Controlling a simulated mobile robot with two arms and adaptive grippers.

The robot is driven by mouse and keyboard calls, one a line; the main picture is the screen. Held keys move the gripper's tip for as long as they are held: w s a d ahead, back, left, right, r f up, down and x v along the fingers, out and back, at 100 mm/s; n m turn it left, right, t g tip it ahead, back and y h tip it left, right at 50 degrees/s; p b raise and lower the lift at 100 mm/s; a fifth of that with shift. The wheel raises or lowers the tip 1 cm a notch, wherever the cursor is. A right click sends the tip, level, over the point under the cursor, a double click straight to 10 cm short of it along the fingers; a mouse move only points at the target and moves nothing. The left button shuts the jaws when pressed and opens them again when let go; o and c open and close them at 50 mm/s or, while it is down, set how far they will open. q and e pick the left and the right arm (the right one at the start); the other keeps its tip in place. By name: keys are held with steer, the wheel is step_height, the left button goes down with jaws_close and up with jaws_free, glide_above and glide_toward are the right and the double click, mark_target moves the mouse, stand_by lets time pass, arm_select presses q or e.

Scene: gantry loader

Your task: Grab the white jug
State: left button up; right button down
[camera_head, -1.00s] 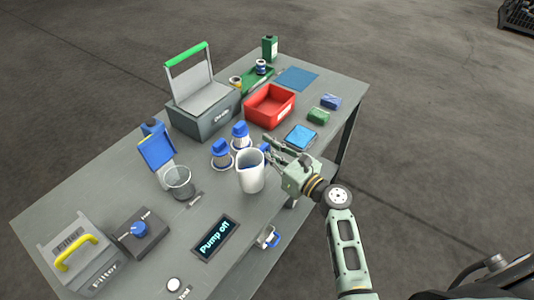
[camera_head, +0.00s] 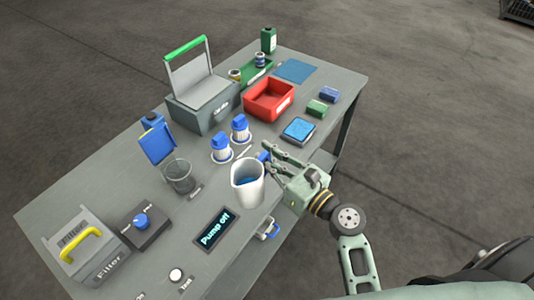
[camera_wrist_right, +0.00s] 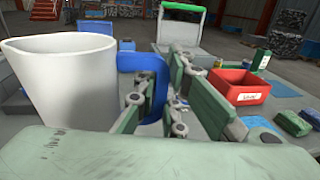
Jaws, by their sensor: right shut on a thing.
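The white jug (camera_head: 249,197) with a blue handle is near the front edge of the grey table (camera_head: 110,185), left of my right gripper (camera_head: 268,162). Something blue shows inside its mouth. My right gripper is shut on the jug's blue handle. In the right wrist view the jug (camera_wrist_right: 68,85) fills the left side, and its handle (camera_wrist_right: 158,98) is at the fingers (camera_wrist_right: 165,90). I cannot tell whether the jug's base touches the table. My left gripper is not in view.
Two blue-capped bottles (camera_head: 221,150) and a clear beaker (camera_head: 180,178) stand behind the jug. A "Pump off" display (camera_head: 216,228) lies in front. A red bin (camera_head: 268,101), a blue-topped box (camera_head: 298,131) and a grey case (camera_head: 205,108) are further back.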

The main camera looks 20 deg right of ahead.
steer(key=shift+s+a+r, duration=0.15)
steer(key=shift+s+r, duration=0.25)
steer(key=shift+s, duration=0.1)
stand_by(1.1)
